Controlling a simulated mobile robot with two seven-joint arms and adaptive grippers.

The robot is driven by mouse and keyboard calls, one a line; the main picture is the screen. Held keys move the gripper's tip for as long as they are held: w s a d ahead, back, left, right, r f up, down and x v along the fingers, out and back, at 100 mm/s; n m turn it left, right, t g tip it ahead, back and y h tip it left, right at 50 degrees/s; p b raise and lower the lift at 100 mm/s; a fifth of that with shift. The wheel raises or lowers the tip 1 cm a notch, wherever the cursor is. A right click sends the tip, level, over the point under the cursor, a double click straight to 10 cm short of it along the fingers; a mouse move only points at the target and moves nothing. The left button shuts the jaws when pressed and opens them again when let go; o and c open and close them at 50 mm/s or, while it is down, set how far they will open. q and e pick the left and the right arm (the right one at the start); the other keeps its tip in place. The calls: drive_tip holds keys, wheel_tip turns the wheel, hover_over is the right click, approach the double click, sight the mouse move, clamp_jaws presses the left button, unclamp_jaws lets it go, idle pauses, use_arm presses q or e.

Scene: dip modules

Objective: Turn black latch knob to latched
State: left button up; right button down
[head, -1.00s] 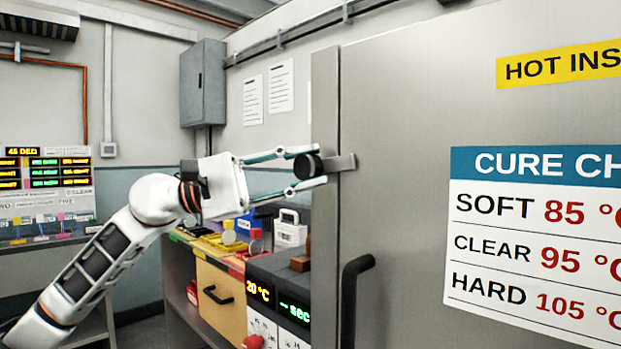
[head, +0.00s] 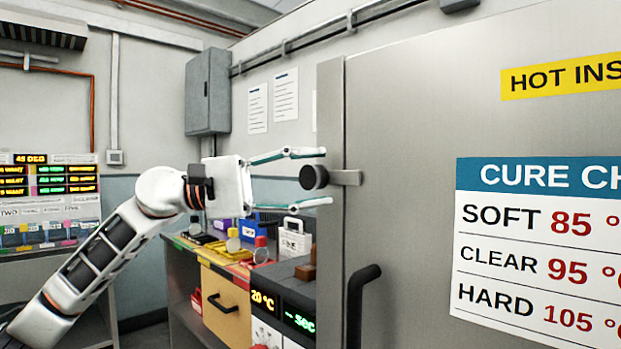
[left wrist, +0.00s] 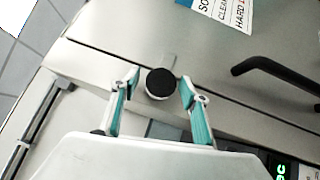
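The black latch knob (head: 313,177) is a round knob on a short metal bar (head: 346,177), which lies horizontally across the left edge of the cure chamber door (head: 410,130). My left gripper (head: 322,177) is open, with one finger above the knob and one below it, both apart from it. In the left wrist view the knob (left wrist: 160,83) sits between the two spread fingertips, with a gap on each side. My right gripper is not in view.
A black door handle (head: 358,305) sticks out below the latch. A bench with a yellow drawer (head: 222,302), small containers and a temperature display (head: 283,312) stands left of the door. A grey wall box (head: 207,90) hangs behind.

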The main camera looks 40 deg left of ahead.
use_arm(q)
drive_tip(key=shift+a, duration=0.15)
drive_tip(key=shift+s+a+f, duration=0.15)
drive_tip(key=shift+s+a, duration=0.2)
drive_tip(key=shift+a, duration=0.05)
drive_tip(key=v, duration=1)
drive_tip(key=shift+s+a, duration=0.25)
drive_tip(key=shift+s, duration=0.05)
idle(0.4)
